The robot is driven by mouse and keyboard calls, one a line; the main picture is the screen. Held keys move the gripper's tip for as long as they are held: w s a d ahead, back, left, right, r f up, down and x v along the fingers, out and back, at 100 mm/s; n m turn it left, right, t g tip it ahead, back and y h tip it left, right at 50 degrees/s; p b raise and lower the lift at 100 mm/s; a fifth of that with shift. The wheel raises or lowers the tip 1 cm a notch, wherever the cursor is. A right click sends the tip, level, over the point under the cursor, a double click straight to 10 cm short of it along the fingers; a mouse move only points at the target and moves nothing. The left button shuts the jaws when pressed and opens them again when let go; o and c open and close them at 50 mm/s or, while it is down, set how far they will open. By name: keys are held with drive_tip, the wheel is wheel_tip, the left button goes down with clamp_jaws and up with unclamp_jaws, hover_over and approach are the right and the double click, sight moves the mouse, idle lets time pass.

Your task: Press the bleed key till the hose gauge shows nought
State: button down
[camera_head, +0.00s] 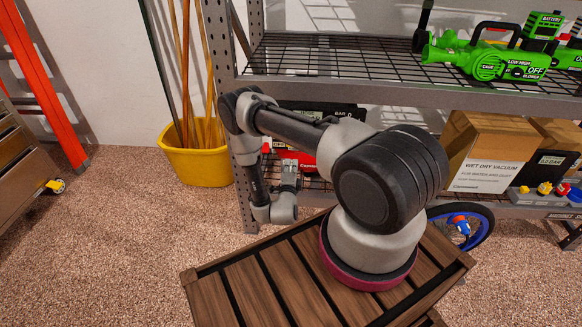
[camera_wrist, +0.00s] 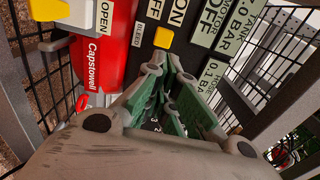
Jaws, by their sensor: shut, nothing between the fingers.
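In the wrist view the compressor's dark panel and red tank (camera_wrist: 118,45) fill the upper part. A yellow key (camera_wrist: 163,38) sits beside the small BLEED label (camera_wrist: 139,34). My gripper (camera_wrist: 165,72) is shut and empty, its green-sided fingers just below that key in the picture; I cannot tell whether they touch it. The hose gauge label (camera_wrist: 212,84) reads 0.1, with its end cut off. The tank gauge label (camera_wrist: 240,22) ends in .0 BAR. In the head view the compressor (camera_head: 318,112) is partly hidden behind my arm.
Another yellow key (camera_wrist: 48,10) is beside the OPEN label. A wire shelf rack (camera_head: 330,95) surrounds the compressor, with its upright (camera_head: 222,60) close by my arm. A yellow bucket (camera_head: 198,165) stands left, cardboard boxes (camera_head: 490,150) right, green blowers (camera_head: 490,55) above.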

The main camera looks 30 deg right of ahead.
drive_tip(key=x, duration=1)
drive_tip(key=shift+w+d, duration=0.1)
